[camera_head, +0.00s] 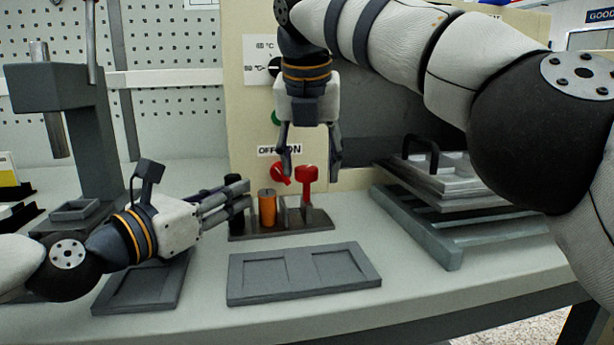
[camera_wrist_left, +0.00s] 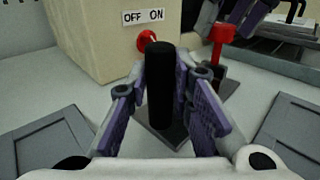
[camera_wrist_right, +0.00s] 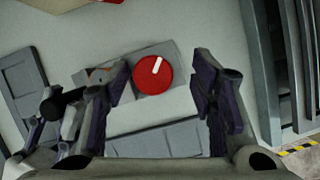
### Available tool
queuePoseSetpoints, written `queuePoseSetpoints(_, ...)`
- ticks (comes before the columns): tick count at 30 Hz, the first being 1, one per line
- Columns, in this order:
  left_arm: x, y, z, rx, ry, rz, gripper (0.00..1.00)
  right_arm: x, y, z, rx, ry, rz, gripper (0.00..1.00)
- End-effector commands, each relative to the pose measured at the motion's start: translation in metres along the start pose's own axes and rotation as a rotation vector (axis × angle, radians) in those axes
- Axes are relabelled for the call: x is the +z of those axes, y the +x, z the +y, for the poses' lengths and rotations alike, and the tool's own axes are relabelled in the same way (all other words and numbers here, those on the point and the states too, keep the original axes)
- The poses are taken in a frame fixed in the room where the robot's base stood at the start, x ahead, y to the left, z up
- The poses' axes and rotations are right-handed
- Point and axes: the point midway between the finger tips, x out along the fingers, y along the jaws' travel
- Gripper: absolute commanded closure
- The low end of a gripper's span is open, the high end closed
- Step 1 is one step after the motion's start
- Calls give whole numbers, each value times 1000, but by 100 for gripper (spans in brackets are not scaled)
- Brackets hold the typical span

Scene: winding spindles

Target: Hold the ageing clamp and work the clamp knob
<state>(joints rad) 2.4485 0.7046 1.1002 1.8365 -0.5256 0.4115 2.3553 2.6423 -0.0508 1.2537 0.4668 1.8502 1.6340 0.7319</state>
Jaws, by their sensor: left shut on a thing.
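The ageing clamp is a dark grey base (camera_head: 285,228) on the bench, with a black upright handle (camera_wrist_left: 160,90) at its left end and a red knob (camera_head: 306,174) at its right. An orange-copper cylinder (camera_head: 267,208) stands between them. My left gripper (camera_head: 238,192) reaches in from the left and is shut on the black handle. My right gripper (camera_head: 311,168) points down over the red knob with its fingers apart. In the right wrist view the round knob (camera_wrist_right: 153,76), with a white mark, lies between the fingers, nearer the left one, with no visible contact.
A grey two-recess tray (camera_head: 300,291) lies in front of the clamp, and another (camera_head: 130,297) lies to its left. Behind stands a beige cabinet with a red OFF/ON switch (camera_head: 280,174). A metal rack (camera_head: 420,225) stands right, and a grey press (camera_head: 75,120) left.

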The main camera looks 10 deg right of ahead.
Motion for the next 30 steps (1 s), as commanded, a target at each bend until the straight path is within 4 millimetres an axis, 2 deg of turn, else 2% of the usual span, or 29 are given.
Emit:
queuePoseSetpoints(1, -6, 0, 1, 0, -4, 12, 100, 0, 1, 0, 1, -1, 1, 49)
queuePoseSetpoints(9, -6, 0, 0, 0, -4, 12, 100, 0, 1, 1, 14, -30, 2, 49)
queuePoseSetpoints(11, -6, 0, 0, 0, -4, 12, 100, 0, 0, -1, 52, -115, 3, 49)
queuePoseSetpoints(15, -6, 0, 0, 0, -4, 12, 100, -1, 1, 0, 205, -473, 3, 49)
queuePoseSetpoints(18, -6, 0, 0, -1, -3, 12, 100, -1, 1, 2, 259, -611, 2, 49)
queuePoseSetpoints(25, -6, 0, 0, -1, -3, 12, 100, -1, 0, 2, 275, -654, 1, 49)
queuePoseSetpoints(26, -6, 0, 0, -1, -3, 12, 100, -1, 0, 2, 274, -654, 1, 54)
queuePoseSetpoints(30, -6, 0, 0, -1, -3, 12, 100, -1, 0, 2, 273, -653, 1, 85)
